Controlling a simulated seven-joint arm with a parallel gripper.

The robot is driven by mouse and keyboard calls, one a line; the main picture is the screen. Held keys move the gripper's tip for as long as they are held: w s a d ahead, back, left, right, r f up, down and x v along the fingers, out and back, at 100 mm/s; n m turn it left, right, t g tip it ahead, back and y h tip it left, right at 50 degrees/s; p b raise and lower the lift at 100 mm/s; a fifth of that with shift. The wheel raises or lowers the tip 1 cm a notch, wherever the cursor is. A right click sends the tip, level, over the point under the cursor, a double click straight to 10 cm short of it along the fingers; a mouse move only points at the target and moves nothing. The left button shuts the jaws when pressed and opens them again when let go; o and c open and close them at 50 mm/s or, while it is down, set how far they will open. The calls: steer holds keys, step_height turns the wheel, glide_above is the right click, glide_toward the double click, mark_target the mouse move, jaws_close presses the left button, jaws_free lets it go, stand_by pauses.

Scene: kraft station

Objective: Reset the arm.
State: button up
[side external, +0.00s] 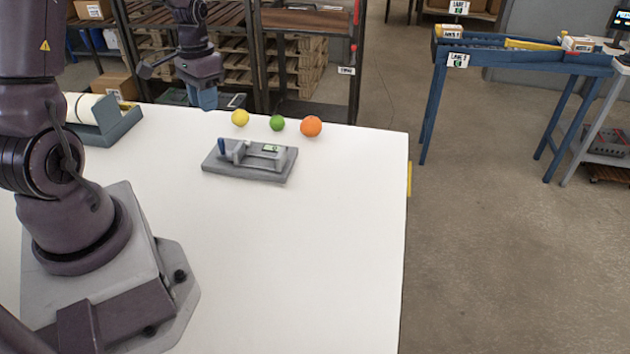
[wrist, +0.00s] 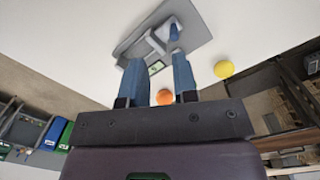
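My gripper (side external: 204,103) hangs above the far left part of the white table, fingers pointing down, behind and left of the grey clamp fixture. In the wrist view my gripper (wrist: 157,58) shows two blue fingers apart, with nothing held between them. The orange fruit (wrist: 165,97) shows through the gap, beyond the fingers. My arm reaches out from its base at the left of the side view.
The grey clamp fixture (side external: 250,173) lies on the white table (side external: 330,230). Behind it are a yellow fruit (side external: 240,117), a green fruit (side external: 278,123) and the orange fruit (side external: 311,126). A white roll holder (side external: 110,130) stands at left. The table's front right is clear.

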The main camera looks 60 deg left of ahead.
steer(key=s+d+r+m+t, duration=0.1)
steer(key=s+d+r+t, duration=0.2)
steer(key=d+r, duration=0.5)
steer(key=s+d+r+m+t, duration=0.1)
steer(key=s+d+r+t, duration=0.2)
steer(key=d+r, duration=0.6)
steer(key=d, duration=0.7)
steer(key=shift+r+m+y, duration=0.15)
steer(key=shift+m+y, duration=0.15)
steer(key=shift+m, duration=0.1)
